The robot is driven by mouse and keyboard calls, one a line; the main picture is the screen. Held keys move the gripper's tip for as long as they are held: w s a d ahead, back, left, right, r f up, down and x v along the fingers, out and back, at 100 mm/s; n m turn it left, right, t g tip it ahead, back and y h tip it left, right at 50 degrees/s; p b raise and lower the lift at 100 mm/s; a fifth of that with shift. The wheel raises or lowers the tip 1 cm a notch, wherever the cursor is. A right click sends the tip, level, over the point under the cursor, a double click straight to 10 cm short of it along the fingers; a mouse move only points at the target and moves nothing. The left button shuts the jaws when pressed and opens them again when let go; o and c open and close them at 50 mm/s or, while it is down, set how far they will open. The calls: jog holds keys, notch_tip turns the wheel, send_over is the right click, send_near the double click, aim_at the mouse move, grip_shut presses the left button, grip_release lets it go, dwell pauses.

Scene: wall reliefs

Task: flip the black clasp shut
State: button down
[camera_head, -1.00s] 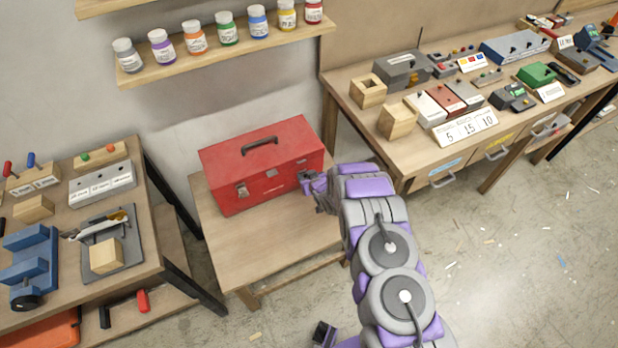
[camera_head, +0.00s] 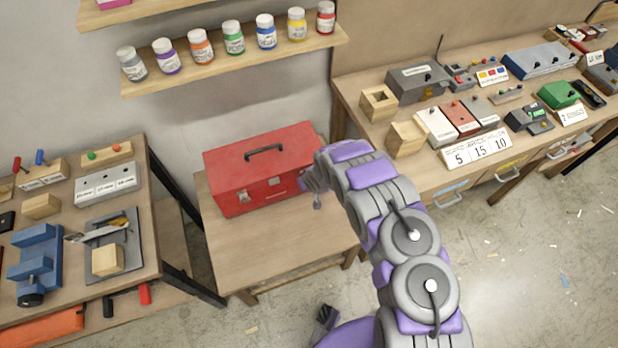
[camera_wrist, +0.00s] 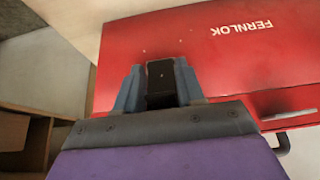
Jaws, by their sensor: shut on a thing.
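The red toolbox (camera_head: 262,168) stands on a low wooden table, its lid down and its handle (camera_head: 264,150) on top. A silver latch (camera_head: 243,196) shows at the left of its front. My gripper (camera_head: 308,180) is at the right end of the toolbox front and hides that part in the head view. In the wrist view the black clasp (camera_wrist: 161,80) is between the two blue-grey fingers of my gripper (camera_wrist: 159,88), which is shut on it. The red toolbox face (camera_wrist: 225,60) with FERNLOK lettering fills the background. The clasp's hinge is hard to make out.
The low table (camera_head: 280,235) is bare in front of the toolbox. A workbench with blocks (camera_head: 408,138) and switch boxes stands at right. Another bench with a blue vise-like tool (camera_head: 35,262) stands at left. A shelf (camera_head: 240,62) with several paint jars hangs above.

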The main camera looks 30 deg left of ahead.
jog(key=shift+d+f, duration=0.2)
jog(key=c, duration=0.8)
grip_release()
jog(key=shift+c, duration=0.2)
jog(key=shift+r, duration=0.1)
jog(key=shift+r, duration=0.45)
jog(key=p+v, duration=0.4)
jog(key=v, duration=1.2)
jog(key=shift+s+d, duration=0.15)
jog(key=shift+d, duration=0.05)
jog(key=shift+r, duration=0.1)
